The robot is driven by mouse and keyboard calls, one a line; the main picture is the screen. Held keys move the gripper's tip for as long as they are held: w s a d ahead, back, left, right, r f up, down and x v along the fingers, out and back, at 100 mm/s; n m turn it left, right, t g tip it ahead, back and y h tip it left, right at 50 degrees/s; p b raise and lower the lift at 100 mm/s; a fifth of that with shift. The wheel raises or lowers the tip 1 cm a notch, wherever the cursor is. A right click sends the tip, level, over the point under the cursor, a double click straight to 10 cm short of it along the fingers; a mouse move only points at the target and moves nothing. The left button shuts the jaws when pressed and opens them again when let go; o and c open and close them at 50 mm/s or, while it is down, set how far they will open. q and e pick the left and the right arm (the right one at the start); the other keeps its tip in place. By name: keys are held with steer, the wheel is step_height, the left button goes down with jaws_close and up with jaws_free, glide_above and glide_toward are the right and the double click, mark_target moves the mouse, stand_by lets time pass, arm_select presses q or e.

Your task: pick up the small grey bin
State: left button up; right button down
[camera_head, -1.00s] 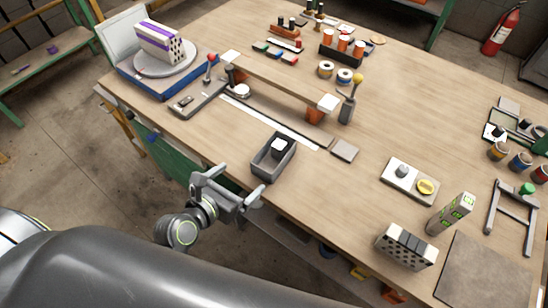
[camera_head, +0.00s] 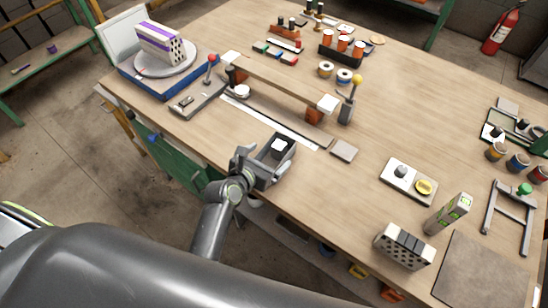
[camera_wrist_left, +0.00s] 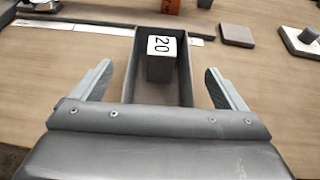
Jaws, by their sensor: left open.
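The small grey bin (camera_head: 290,151) stands near the front edge of the workbench. It holds a dark block with a white top, marked 20 in the left wrist view (camera_wrist_left: 161,60). In that view the bin (camera_wrist_left: 188,85) lies between the two open fingers of my left gripper (camera_wrist_left: 158,88), with a gap on each side. In the head view my left gripper (camera_head: 258,168) is at the bin's near end and hides part of it. I cannot tell whether it touches the bin. My right gripper is not in view.
Behind the bin a long wooden bar (camera_head: 278,80) sits above a white strip (camera_head: 250,112). A flat grey square (camera_head: 344,150) lies right of the bin. A plate with a yellow knob (camera_head: 409,179) and a perforated brick (camera_head: 404,246) are farther right. Bare wood lies between them.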

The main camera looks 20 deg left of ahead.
arm_select(q)
steer(key=shift+x, duration=1.25)
steer(key=c, duration=1.1)
